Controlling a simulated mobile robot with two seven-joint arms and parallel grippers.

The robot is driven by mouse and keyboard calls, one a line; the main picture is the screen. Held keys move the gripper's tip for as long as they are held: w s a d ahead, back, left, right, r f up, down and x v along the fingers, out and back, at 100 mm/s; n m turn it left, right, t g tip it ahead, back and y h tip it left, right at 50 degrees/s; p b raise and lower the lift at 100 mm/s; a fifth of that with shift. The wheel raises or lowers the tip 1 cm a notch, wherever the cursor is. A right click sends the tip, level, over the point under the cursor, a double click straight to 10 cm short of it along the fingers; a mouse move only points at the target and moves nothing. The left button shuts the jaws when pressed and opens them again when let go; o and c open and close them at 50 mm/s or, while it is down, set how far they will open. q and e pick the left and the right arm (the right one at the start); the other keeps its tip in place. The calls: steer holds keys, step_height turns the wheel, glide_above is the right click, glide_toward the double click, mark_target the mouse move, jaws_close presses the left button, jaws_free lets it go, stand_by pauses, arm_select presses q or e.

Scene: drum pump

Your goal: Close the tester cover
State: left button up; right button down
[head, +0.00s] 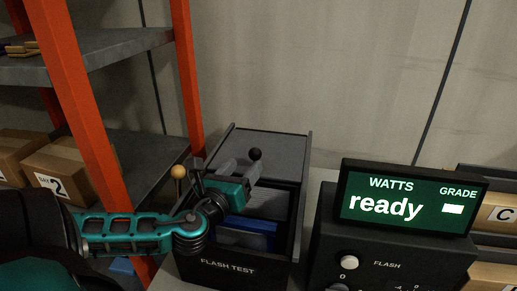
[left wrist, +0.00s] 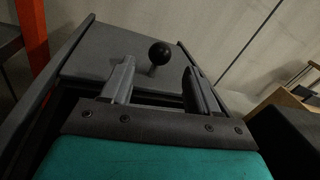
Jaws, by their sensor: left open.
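The tester (head: 228,270) is a dark box marked FLASH TEST, standing left of the display. Its grey cover (head: 270,144) lies over the back part, between two side rails. The front part is open and shows a blue panel (head: 246,236) inside. A black ball knob (head: 255,154) stands on the cover; it also shows in the left wrist view (left wrist: 160,53). My left gripper (head: 240,171) is open above the tester. In the left wrist view its fingertips (left wrist: 158,66) stand left and right of the knob, with the knob near their ends. Contact cannot be told. My right gripper is not in view.
A display (head: 412,197) reading "ready" stands on a black control box (head: 390,258) close to the tester's right. An orange-posted shelf (head: 85,110) with cartons (head: 66,171) is at the left. A yellow ball (head: 178,172) on a stem shows beside my left gripper.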

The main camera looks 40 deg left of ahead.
mark_target(258, 149)
arm_select(q)
steer(key=x, duration=0.9)
steer(key=shift+w, duration=0.1)
jaws_close()
stand_by(0.5)
